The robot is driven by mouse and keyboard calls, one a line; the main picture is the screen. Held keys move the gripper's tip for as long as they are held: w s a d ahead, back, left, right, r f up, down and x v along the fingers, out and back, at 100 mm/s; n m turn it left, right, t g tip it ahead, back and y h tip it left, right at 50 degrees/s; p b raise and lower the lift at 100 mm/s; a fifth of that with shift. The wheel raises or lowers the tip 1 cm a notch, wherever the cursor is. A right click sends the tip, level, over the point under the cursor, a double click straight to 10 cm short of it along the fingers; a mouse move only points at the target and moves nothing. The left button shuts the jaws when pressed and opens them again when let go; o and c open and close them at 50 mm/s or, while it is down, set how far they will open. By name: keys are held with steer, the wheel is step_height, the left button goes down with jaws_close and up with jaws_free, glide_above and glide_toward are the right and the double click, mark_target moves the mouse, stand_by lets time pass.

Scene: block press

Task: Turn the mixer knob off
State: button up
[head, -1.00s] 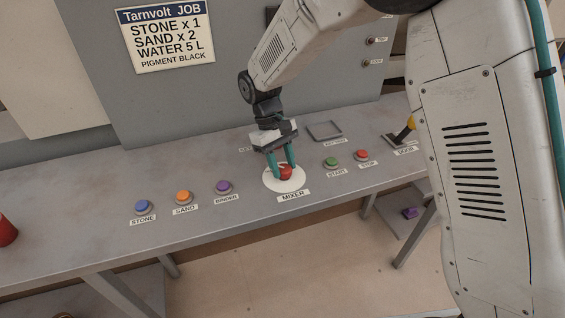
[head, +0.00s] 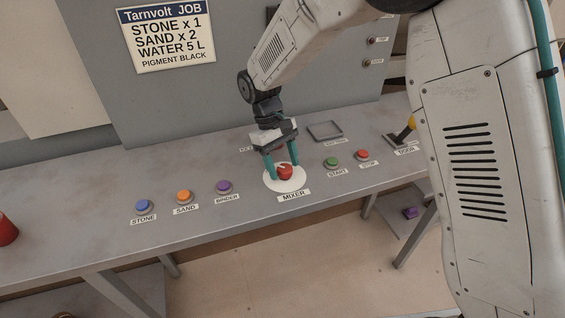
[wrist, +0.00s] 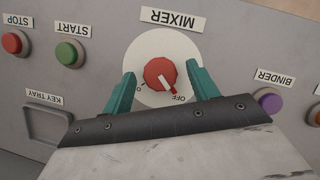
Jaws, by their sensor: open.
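The mixer knob (head: 285,172) is red and sits on a round white dial (head: 270,184) above the MIXER label. In the wrist view the knob (wrist: 157,74) has a white pointer line that points toward the OFF mark on the dial (wrist: 150,42). My gripper (head: 282,168) is open above the dial, its teal fingers spread to either side of the knob. In the wrist view a gap shows between the knob and each finger of my gripper (wrist: 160,82). Whether the fingertips touch the dial I cannot tell.
A green START button (head: 332,162) and a red STOP button (head: 362,155) lie to the right. Purple BINDER (head: 223,186), orange SAND (head: 184,196) and blue STONE (head: 143,206) buttons lie to the left. A key tray (head: 325,131) is behind.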

mark_target(281, 168)
steer(key=v, duration=0.7)
steer(key=shift+r, duration=0.3)
steer(key=shift+a, duration=0.1)
steer(key=s, duration=0.1)
steer(key=s+d+f, duration=0.1)
steer(key=shift+s+d+f, duration=0.15)
steer(key=shift+s+d, duration=0.05)
steer(key=shift+s, duration=0.05)
steer(key=s+d+r+m+t+y, duration=0.1)
steer(key=s+d+r+m, duration=0.3)
steer(key=s+d, duration=0.8)
steer(key=s+d+r+m+t+y, duration=0.1)
steer(key=s+d+r+m+t, duration=0.2)
steer(key=s+d+r, duration=0.6)
steer(key=s+d+t, duration=0.1)
steer(key=s+d, duration=0.1)
steer(key=s, duration=0.4)
steer(key=shift+s+d+r+m+y, duration=0.2)
steer(key=shift+s+d+m+y, duration=0.15)
steer(key=shift+d+m+y, duration=0.05)
